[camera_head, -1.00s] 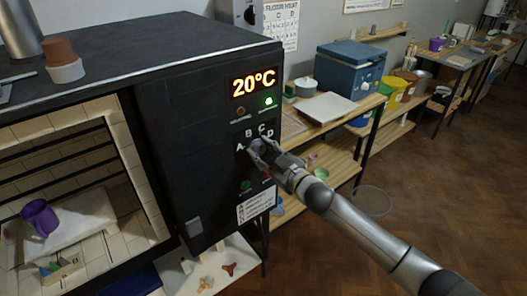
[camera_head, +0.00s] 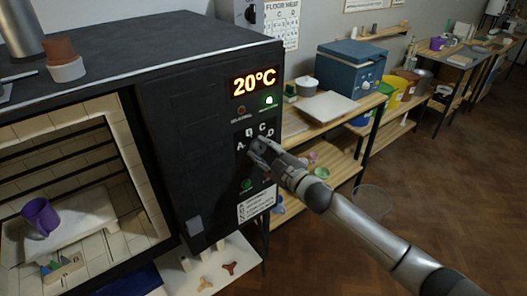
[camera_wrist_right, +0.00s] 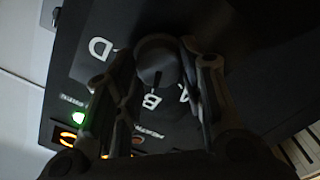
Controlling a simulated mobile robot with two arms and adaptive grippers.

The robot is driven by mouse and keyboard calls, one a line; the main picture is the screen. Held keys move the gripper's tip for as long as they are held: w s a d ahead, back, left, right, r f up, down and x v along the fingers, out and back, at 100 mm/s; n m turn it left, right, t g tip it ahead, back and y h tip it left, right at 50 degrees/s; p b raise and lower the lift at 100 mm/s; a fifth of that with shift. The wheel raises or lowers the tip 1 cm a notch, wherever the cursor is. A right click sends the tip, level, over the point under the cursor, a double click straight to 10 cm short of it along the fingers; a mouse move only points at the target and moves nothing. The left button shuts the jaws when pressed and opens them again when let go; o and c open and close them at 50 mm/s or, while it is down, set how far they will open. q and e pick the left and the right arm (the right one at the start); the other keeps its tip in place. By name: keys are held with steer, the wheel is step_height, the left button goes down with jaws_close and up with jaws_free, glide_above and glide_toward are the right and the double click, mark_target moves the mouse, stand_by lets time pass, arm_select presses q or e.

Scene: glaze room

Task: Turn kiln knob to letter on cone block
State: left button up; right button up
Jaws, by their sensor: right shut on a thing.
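The kiln knob (camera_wrist_right: 155,62) is round and dark, with a mark that appears to face letter B in the right wrist view. My right gripper (camera_head: 257,150) is shut on the knob, one finger on each side. D shows to one side, A is partly behind a finger, and C is hidden there. In the head view the gripper covers the knob; A, C and D show around it. The cone block (camera_head: 64,268), with small coloured cones, lies low inside the open kiln (camera_head: 190,95); I cannot read its letter. My left gripper is not in view.
The display (camera_head: 254,82) reads 20°C, with a green light below it. A purple mug (camera_head: 40,217) stands on the kiln shelf (camera_head: 85,215). A wooden shelf unit (camera_head: 340,165) stands right of the kiln. Open floor lies at the right.

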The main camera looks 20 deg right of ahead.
steer(key=o, duration=1)
steer(key=shift+s, duration=0.1)
steer(key=v, duration=1.2)
